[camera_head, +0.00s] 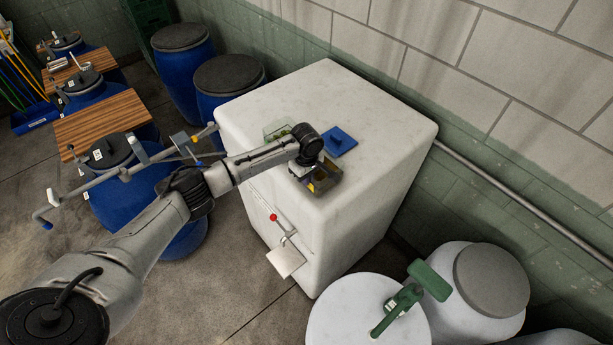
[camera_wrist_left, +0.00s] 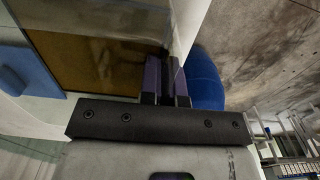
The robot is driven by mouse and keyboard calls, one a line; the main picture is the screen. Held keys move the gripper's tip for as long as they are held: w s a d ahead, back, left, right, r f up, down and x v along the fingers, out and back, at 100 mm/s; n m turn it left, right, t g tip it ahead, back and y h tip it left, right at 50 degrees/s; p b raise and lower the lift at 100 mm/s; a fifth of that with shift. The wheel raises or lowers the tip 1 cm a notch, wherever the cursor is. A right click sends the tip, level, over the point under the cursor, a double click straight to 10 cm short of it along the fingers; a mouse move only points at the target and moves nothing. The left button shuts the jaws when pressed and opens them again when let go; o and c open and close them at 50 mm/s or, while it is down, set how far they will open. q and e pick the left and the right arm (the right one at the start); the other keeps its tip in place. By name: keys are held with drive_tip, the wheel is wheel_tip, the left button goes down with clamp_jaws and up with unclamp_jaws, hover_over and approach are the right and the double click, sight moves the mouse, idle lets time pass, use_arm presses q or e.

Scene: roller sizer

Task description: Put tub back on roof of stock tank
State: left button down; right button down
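The stock tank (camera_head: 375,110) is the large white block in the middle of the head view. A clear-walled tub (camera_head: 326,184) with brown contents is at the front edge of its roof. I cannot tell whether it rests on the roof or is just clear of it. The tub also fills the upper left of the left wrist view (camera_wrist_left: 85,62). My left gripper (camera_head: 303,169) is over the tub's left side. In the wrist view its purple-padded fingers (camera_wrist_left: 166,80) are close together on the tub's side wall. My right gripper is not in view.
A blue lid-like piece (camera_head: 339,141) and a second clear tub with green contents (camera_head: 277,129) are on the roof. A red-knobbed lever (camera_head: 273,217) is on the tank's front. Blue drums (camera_head: 182,80) stand left; white drums (camera_head: 365,312) stand at lower right. The roof's back is clear.

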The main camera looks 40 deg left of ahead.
use_arm(q)
drive_tip(key=shift+w, duration=0.1)
drive_tip(key=c, duration=1.8)
unclamp_jaws()
drive_tip(key=shift+f, duration=0.15)
drive_tip(key=o, duration=0.5)
wheel_tip(320, 180, up, 11)
drive_tip(key=shift+f+b, duration=0.1)
drive_tip(key=shift+b, duration=0.9)
drive_tip(key=shift+r, duration=0.8)
